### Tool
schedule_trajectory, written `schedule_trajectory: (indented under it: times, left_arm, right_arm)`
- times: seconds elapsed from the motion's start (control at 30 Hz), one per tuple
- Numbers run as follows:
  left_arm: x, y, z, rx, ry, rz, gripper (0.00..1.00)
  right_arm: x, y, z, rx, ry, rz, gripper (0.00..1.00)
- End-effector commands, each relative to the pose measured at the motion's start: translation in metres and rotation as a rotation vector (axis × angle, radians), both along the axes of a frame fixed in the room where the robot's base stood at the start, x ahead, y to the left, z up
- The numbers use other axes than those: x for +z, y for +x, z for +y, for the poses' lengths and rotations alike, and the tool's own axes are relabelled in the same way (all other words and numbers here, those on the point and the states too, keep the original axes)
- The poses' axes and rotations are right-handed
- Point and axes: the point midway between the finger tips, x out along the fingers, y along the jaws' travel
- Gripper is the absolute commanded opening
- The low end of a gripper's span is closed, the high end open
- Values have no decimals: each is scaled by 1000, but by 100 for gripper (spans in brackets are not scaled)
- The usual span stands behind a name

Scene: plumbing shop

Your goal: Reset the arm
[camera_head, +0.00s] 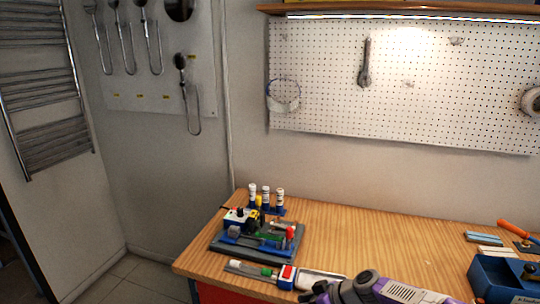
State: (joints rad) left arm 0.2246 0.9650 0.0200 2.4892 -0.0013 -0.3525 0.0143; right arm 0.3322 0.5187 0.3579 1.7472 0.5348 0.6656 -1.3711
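The task names no object other than my arm. I see neither my left nor my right gripper in the head view. A purple, grey and black jointed form (372,288) reaches in at the bottom edge, over the front of the workbench. It is cut off by the frame, and I cannot tell whether it is a tool or part of my arm.
A wooden workbench (350,235) holds a dark tray (225,247) of small parts, white-capped bottles (266,197), a long tool strip (245,269) and a blue bin (490,275). Its middle is clear. A pegboard (325,80) hangs behind; a towel radiator (45,90) is left.

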Motion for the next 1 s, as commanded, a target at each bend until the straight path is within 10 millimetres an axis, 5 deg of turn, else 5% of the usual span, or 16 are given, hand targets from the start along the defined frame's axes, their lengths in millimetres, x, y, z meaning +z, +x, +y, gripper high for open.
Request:
schedule_trajectory:
  times: [0.27, 0.5, 0.6, 0.73, 1.0]
  left_arm:
    - [-28, -1, 0, 0, 0, 1, 43]
    - [-56, -1, 0, 0, 0, 1, 43]
    - [-65, -1, 0, -1, 0, 2, 43]
    - [-72, -1, 0, -1, 0, 2, 43]
    - [-73, -1, 0, 0, 0, 1, 43]
  right_arm:
    - [-177, -62, -2, -287, -116, 389, 49]
    - [-319, -173, -7, -611, -222, 699, 49]
    - [-352, -218, -7, -726, -235, 787, 49]
    - [-372, -255, -8, -827, -230, 857, 49]
    - [-376, -271, -8, -882, -219, 888, 49]
